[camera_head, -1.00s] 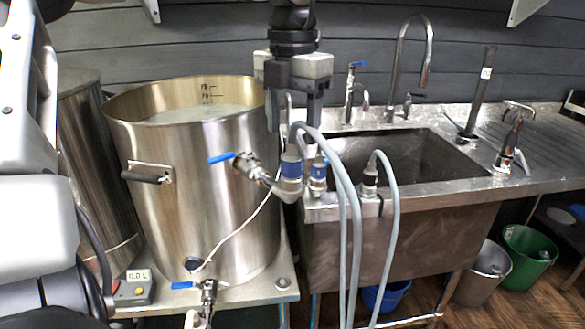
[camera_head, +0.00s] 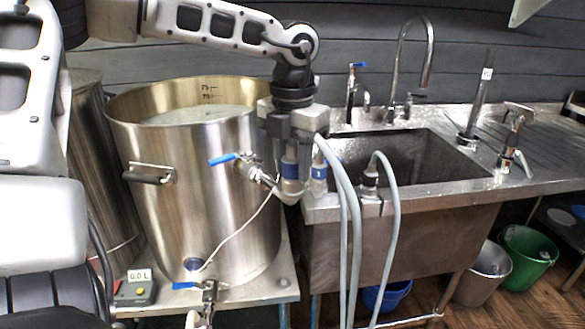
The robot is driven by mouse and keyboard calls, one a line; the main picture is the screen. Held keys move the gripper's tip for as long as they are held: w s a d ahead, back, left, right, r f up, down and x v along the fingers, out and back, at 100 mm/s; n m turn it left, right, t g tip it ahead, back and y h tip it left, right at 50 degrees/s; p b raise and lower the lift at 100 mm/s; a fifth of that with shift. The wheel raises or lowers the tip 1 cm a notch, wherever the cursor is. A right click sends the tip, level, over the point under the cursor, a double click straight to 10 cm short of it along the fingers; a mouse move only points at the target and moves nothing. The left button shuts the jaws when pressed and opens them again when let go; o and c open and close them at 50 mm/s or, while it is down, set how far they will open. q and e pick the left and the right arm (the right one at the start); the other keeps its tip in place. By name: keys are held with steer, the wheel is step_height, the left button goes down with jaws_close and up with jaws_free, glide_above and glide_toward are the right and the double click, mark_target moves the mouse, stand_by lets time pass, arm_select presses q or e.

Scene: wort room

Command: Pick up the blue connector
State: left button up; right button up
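A connector with a blue band (camera_head: 290,171) stands upright on the elbow fitting of the kettle's upper valve. A second blue-banded connector (camera_head: 319,173), on a grey hose, sits just right of it at the sink's left front edge. My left gripper (camera_head: 291,155) points straight down over the connector on the kettle fitting, with its fingers at the sides of the connector's top. Whether the fingers press on it I cannot tell. The gripper body hides the connector's upper end. My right gripper is not in view.
The steel kettle (camera_head: 200,200) holds pale liquid, and its blue-handled valve (camera_head: 222,159) is close to the gripper. Grey hoses (camera_head: 393,230) hang over the sink front (camera_head: 430,245). A dark-banded hose connector (camera_head: 369,179) stands further right. Buckets (camera_head: 527,258) stand on the floor.

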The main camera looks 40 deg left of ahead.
arm_select(q)
steer(key=c, duration=0.4)
steer(key=shift+r, duration=0.1)
step_height(320, 180, up, 10)
steer(key=shift+f, duration=0.1)
stand_by(0.4)
steer(key=shift+r+p, duration=2.1)
steer(key=shift+r, duration=0.2)
